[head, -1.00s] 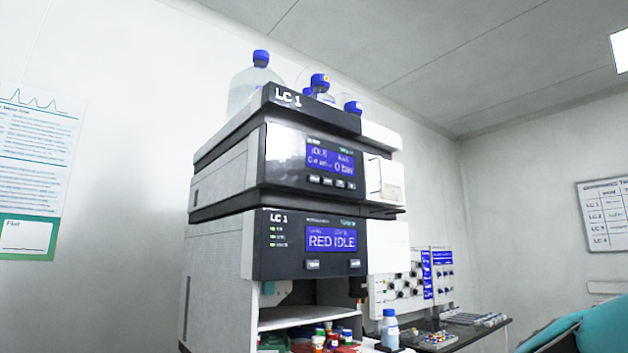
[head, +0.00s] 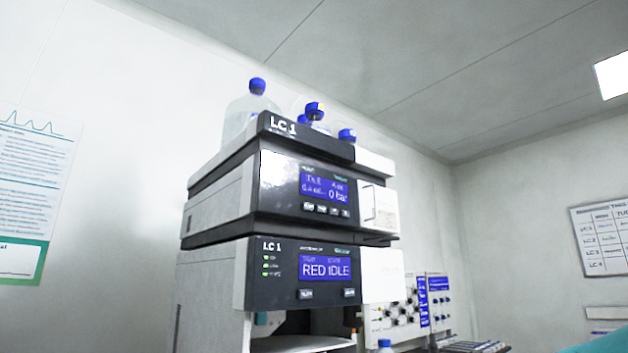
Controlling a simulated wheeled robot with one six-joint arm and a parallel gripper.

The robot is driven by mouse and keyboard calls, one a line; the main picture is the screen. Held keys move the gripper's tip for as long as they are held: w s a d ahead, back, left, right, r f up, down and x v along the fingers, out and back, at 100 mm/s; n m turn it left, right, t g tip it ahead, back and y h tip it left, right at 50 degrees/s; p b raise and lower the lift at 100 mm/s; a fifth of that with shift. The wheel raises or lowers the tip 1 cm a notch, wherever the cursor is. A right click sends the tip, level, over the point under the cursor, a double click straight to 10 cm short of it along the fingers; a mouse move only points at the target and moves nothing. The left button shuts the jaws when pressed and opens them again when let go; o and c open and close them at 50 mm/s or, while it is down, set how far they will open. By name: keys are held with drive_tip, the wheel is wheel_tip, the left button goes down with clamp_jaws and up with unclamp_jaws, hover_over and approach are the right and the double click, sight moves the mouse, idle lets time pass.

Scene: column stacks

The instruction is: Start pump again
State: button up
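The pump module (head: 284,196) is the middle unit of the LC 1 stack in the head view. Its blue screen (head: 323,187) appears to read idle with 0 bar. A row of several small buttons (head: 326,209) sits just under that screen; their labels are too small to read. Below it, the lower LC 1 module (head: 270,285) has a screen (head: 325,268) reading RED IDLE, with two buttons beneath and small green lights at its left. My gripper is not in view.
Blue-capped bottles (head: 250,108) stand in the tray (head: 292,127) on top of the stack. A valve panel (head: 400,308) stands to the right. A poster (head: 30,195) hangs on the left wall and a schedule board (head: 604,236) on the right wall.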

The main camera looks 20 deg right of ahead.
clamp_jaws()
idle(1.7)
